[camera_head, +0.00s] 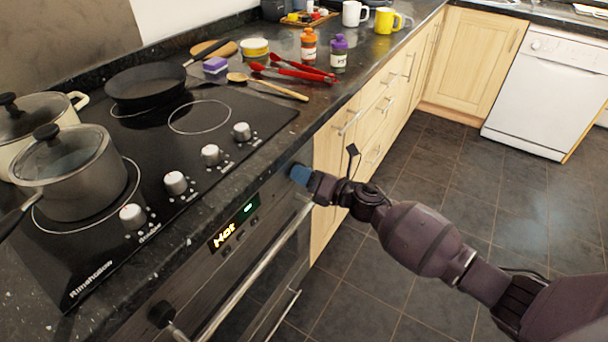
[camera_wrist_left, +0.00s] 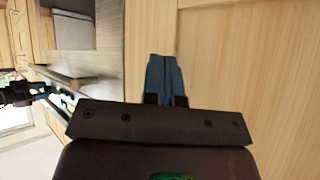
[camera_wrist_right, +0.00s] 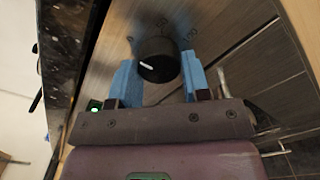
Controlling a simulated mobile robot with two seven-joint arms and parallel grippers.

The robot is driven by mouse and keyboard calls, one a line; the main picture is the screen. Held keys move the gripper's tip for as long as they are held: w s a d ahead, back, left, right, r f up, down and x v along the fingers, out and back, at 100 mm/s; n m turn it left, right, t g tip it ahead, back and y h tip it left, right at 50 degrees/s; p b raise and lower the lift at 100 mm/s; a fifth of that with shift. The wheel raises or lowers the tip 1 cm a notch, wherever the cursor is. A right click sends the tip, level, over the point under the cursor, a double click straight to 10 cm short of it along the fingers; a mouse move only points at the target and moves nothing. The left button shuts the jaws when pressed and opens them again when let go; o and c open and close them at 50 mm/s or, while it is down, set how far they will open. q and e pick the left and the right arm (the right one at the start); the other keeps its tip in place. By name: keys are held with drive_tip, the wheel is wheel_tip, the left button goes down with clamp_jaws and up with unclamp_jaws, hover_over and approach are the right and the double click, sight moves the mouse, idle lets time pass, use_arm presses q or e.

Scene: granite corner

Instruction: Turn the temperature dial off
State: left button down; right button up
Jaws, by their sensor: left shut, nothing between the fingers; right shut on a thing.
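A round black dial (camera_wrist_right: 158,60) with a white pointer mark sits on the oven's front panel. In the right wrist view it lies between the two blue fingers of my right gripper (camera_wrist_right: 158,78), which is shut on it. In the head view my right gripper (camera_head: 301,174) is at the right end of the oven front and hides this dial. A second black knob (camera_head: 161,314) shows at the left end of the oven front. My left gripper (camera_wrist_left: 165,80) is shut and empty in front of a pale wooden surface; it is outside the head view.
The oven display (camera_head: 235,224) glows "Hot" beside a green light. The oven handle (camera_head: 255,275) runs below. Above, the black hob carries pots (camera_head: 75,170), a pan (camera_head: 148,84) and several silver knobs. Open tiled floor (camera_head: 430,170) lies to the right.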

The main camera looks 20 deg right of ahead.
drive_tip(key=o, duration=0.9)
drive_tip(key=shift+p+v, duration=0.35)
drive_tip(key=shift+v, duration=5.1)
